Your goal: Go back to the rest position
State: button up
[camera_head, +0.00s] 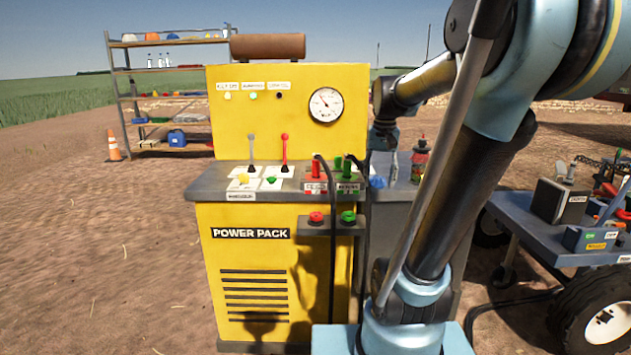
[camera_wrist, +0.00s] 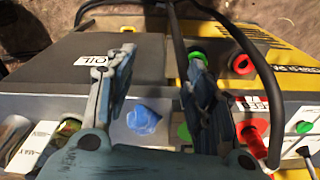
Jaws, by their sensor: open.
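The yellow power pack (camera_head: 240,270) stands at the centre of the head view, with two levers, a round gauge (camera_head: 325,105) and red and green couplings on its ledge. My gripper (camera_wrist: 160,55) is open and empty in the wrist view, its two fingers spread apart. It is above the grey worktop beside the power pack; one finger overlaps the green coupling area in the picture, and contact cannot be told. A blue cloth-like lump (camera_wrist: 143,118) lies below the gap between the fingers. In the head view my gripper is small and partly hidden behind the pack's edge and my arm.
Black hoses (camera_head: 330,200) run down from the couplings, close to my gripper. A red bottle (camera_head: 419,158) stands on the worktop. A wheeled cart (camera_head: 520,215) with tools is at the right. A shelf (camera_head: 165,95) and cone (camera_head: 113,146) stand behind left. Bare ground lies left.

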jog(key=s+f+n+t, duration=0.1)
jog(key=s+f+n, duration=0.1)
jog(key=s+f, duration=1.5)
jog(key=shift+s, duration=0.25)
jog(key=shift+a, duration=0.1)
jog(key=shift+w+f, duration=0.2)
jog(key=shift+w, duration=0.3)
